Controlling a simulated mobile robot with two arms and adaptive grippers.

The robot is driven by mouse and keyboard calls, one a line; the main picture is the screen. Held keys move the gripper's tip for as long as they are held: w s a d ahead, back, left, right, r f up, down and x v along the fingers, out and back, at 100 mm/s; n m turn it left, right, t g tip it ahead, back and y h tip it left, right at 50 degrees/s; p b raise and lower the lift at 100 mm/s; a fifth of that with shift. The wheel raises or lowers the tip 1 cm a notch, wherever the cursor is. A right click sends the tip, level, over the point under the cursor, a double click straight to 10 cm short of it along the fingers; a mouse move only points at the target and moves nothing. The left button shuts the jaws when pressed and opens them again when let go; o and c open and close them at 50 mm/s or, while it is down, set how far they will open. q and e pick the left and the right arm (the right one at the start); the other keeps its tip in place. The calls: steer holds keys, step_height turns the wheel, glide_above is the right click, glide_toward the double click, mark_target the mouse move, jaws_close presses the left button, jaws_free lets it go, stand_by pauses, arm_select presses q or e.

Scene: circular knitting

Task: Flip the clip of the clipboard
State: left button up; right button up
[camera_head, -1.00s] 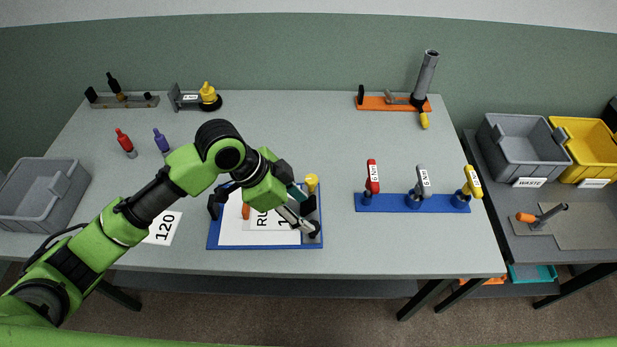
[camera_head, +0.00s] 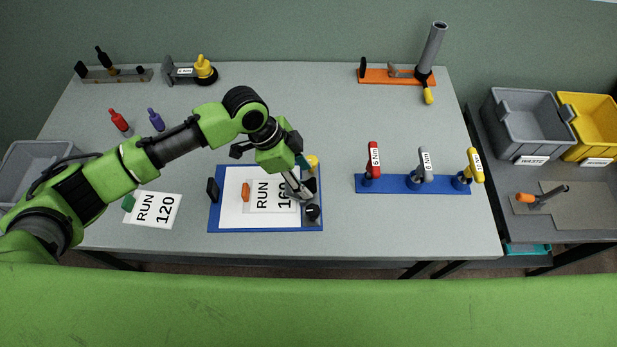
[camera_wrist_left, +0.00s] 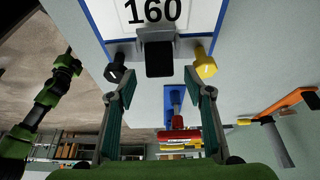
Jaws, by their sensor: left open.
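The blue clipboard (camera_head: 217,222) lies on the table with white paper and a "RUN 160" card (camera_head: 261,197) on it. Its clip is at the right edge, partly hidden by my gripper in the head view; in the left wrist view the clip (camera_wrist_left: 159,58) is a black block in a grey bracket. A black knob (camera_wrist_left: 116,68) and a yellow knob (camera_wrist_left: 205,66) flank it. My left gripper (camera_head: 302,177) is open above the clip end; in the left wrist view its fingers (camera_wrist_left: 167,88) are apart, with nothing between them. My right arm (camera_wrist_left: 45,98) shows there, its gripper small and dark.
A blue rack (camera_head: 395,185) with red, grey and yellow handled tools stands right of the clipboard. A "RUN 120" card (camera_head: 153,209) lies left. Red (camera_head: 119,121) and purple (camera_head: 156,119) bottle-shaped items stand behind. Grey (camera_head: 525,125) and yellow bins are at right.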

mark_target(310, 185)
arm_select(q)
steer(key=shift+x, duration=1.15)
steer(key=shift+d+f, duration=0.2)
steer(key=shift+f, duration=0.25)
steer(key=c, duration=1.1)
arm_select(e)
steer(key=shift+w+r, duration=0.2)
steer(key=shift+r, duration=0.2)
arm_select(q)
steer(key=shift+f, duration=0.1)
